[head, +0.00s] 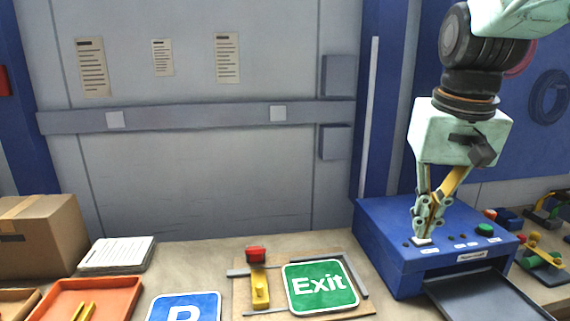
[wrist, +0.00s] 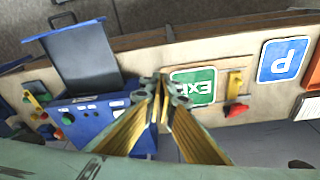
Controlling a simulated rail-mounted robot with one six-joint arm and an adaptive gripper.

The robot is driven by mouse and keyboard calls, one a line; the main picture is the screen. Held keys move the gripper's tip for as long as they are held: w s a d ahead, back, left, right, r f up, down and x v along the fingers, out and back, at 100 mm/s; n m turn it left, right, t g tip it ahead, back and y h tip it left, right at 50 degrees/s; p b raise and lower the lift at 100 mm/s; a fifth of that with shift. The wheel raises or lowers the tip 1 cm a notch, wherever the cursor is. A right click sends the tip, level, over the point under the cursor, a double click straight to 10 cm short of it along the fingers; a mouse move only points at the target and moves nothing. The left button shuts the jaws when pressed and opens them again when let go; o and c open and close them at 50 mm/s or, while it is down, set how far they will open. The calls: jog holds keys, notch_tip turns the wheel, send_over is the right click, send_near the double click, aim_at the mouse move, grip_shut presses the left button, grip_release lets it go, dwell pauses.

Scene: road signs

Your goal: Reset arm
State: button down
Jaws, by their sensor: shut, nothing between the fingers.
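My gripper (head: 428,222) is at the right in the head view, pointing down, with its fingertips at the top of the blue machine (head: 390,254). Its fingers are shut with nothing between them. I cannot tell whether the tips touch the machine's top. In the wrist view my gripper (wrist: 160,88) shows at the centre, beside the blue machine (wrist: 92,120) and the green Exit sign (wrist: 193,87). In the head view the Exit sign (head: 320,286) lies in a frame on the table.
A yellow clamp with a red top (head: 259,278) stands left of the Exit sign. A blue P sign (head: 184,308), orange tray (head: 112,296), paper stack (head: 117,255) and cardboard box (head: 40,235) are further left. A dark tray (head: 485,297) extends from the machine's front.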

jog(key=s+a+f+n+t+b, duration=0.1)
jog(key=s+a+f+b, duration=0.1)
jog(key=s, duration=0.9)
jog(key=s+a+f+b, duration=0.2)
jog(key=s+a+f, duration=0.1)
jog(key=s, duration=0.9)
jog(key=shift+a+f+n+t, duration=0.4)
jog(key=shift+f, duration=0.1)
